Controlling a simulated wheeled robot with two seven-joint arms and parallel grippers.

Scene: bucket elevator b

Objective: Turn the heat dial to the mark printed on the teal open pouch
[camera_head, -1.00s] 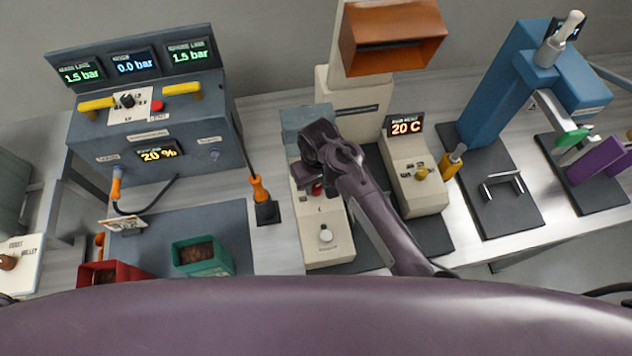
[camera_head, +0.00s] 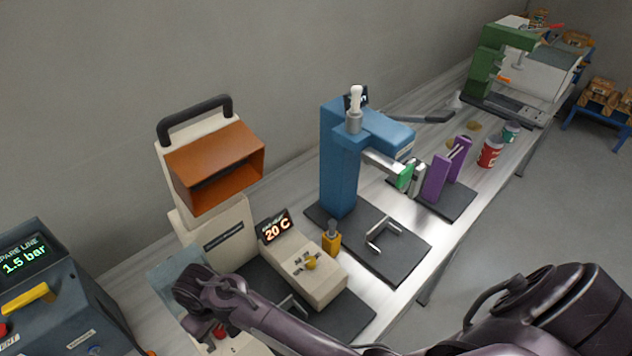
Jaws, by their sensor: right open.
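The heat dial (camera_head: 311,263) is a yellow knob on a beige control box (camera_head: 322,284); the display (camera_head: 277,228) behind it reads 20 C. Small printed marks lie around the dial, too small to read. My right gripper (camera_head: 192,298) is open, left of the dial and apart from it, over a beige panel with a red button (camera_head: 219,333). It seems empty. A small teal container (camera_head: 511,131) stands far right; I cannot tell whether it is a pouch or bears a mark. My left gripper is out of view.
An orange-hooded beige machine (camera_head: 215,165) stands behind the control box. A blue press (camera_head: 340,170), a yellow bottle (camera_head: 331,242), purple blocks (camera_head: 437,180) and a red can (camera_head: 490,152) stand to the right. A grey console (camera_head: 50,300) is at left.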

